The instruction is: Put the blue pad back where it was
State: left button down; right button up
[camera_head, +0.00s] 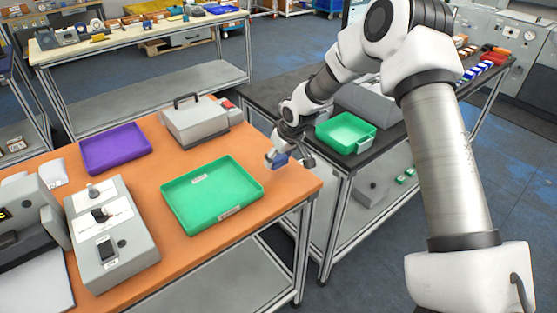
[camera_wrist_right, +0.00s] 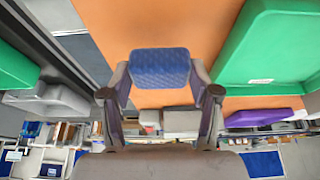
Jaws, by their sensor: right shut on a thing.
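The blue pad (camera_wrist_right: 160,70) is a small blue block with a quilted-looking face. My right gripper (camera_wrist_right: 160,88) is shut on it, one finger on each side, in the right wrist view. In the head view my right gripper (camera_head: 288,158) holds the blue pad (camera_head: 281,160) over the right edge of the orange table (camera_head: 275,207), to the right of the large green tray (camera_head: 212,193). I cannot tell how high the pad is above the table. My left gripper is not in view.
A purple tray (camera_head: 115,148) and a grey case with a handle (camera_head: 194,121) stand on the orange table. A smaller green bin (camera_head: 346,132) stands on the dark table to the right. Orange surface near the gripper is clear.

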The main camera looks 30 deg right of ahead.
aim_at(279, 165)
jog(key=f, duration=0.1)
jog(key=f+p, duration=0.1)
jog(key=f, duration=0.1)
jog(key=shift+s+d+f, duration=0.1)
jog(key=shift+s, duration=0.1)
jog(key=shift+w+f, duration=0.15)
jog(key=shift+f, duration=0.05)
jog(key=o, duration=1)
jog(key=shift+r, duration=0.2)
jog(key=b+v, duration=0.2)
jog(key=v, duration=1)
